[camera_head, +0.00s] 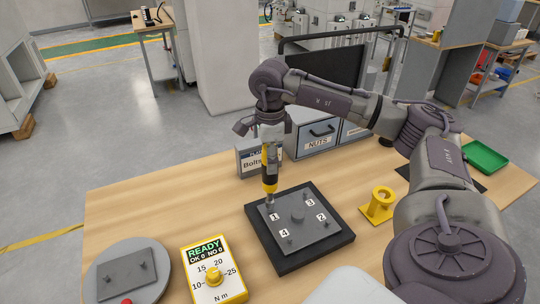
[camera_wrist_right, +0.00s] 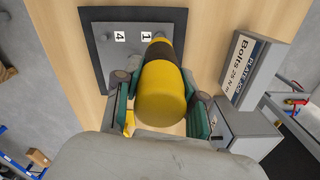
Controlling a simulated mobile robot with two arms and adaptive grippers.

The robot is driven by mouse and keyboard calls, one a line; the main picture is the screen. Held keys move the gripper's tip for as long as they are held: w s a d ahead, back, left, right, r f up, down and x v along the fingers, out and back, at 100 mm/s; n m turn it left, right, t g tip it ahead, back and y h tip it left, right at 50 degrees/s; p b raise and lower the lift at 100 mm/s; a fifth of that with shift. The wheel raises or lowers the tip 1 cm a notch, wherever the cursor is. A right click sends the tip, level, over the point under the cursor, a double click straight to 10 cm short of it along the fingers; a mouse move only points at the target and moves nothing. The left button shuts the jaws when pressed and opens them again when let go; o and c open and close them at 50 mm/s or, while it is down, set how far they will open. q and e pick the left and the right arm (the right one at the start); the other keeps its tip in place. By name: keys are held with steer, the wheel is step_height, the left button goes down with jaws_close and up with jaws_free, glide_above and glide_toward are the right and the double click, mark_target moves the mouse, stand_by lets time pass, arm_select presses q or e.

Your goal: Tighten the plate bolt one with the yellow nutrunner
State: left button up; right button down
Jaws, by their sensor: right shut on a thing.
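The yellow nutrunner (camera_head: 269,186) is upright in my right gripper (camera_head: 269,140), its tip pointing down at the corner of the grey plate (camera_head: 285,236) marked 1. Its tip is at or just above bolt one; I cannot tell if they touch, and the tip hides the bolt. In the right wrist view the nutrunner (camera_wrist_right: 165,95) sits between the green-padded fingers of the gripper (camera_wrist_right: 162,100), and labels 1 and 4 show on the plate (camera_wrist_right: 130,32) beyond it. My left gripper is not in view.
A yellow controller (camera_head: 213,272) reading READY, OK 0, NO 0 stands left of the plate's black base (camera_head: 335,241). A yellow holder (camera_head: 378,204) stands to the right. The nuts drawer box (camera_head: 318,139) and a bolts sign (camera_head: 247,162) are behind. A round stand (camera_head: 108,270) is at front left.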

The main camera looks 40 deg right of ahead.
steer(key=shift+f+b, duration=0.65)
steer(key=shift+b, duration=0.05)
stand_by(1.3)
steer(key=shift+s+a+f, duration=0.1)
steer(key=shift+s+f, duration=0.05)
steer(key=shift+f, duration=0.05)
stand_by(0.8)
steer(key=shift+r+p, duration=2.35)
steer(key=shift+r, duration=1.25)
steer(key=shift+f, duration=0.1)
